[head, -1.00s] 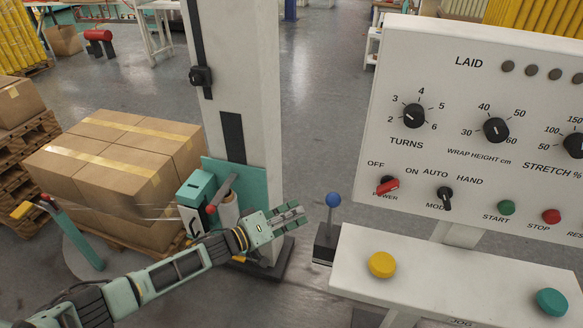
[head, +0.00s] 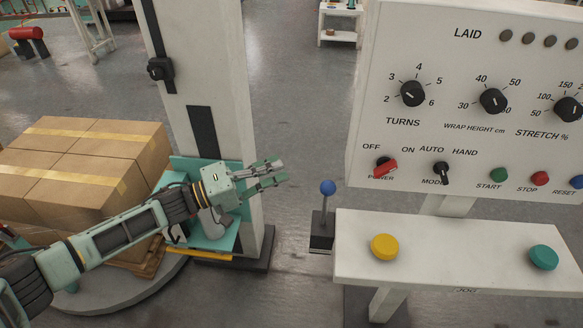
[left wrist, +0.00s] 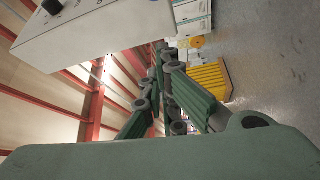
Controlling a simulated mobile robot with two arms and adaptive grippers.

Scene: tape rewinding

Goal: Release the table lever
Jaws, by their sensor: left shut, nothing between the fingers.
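A lever with a blue ball knob (head: 328,187) stands upright on a small black box beside the control desk. My right gripper is not in view.
The control panel (head: 470,60) and its desk (head: 450,245) with yellow and teal buttons stand at the right. The grey column (head: 215,90) with a teal carriage stands behind my left arm. Taped cartons (head: 80,165) sit on a pallet on the round turntable (head: 130,290).

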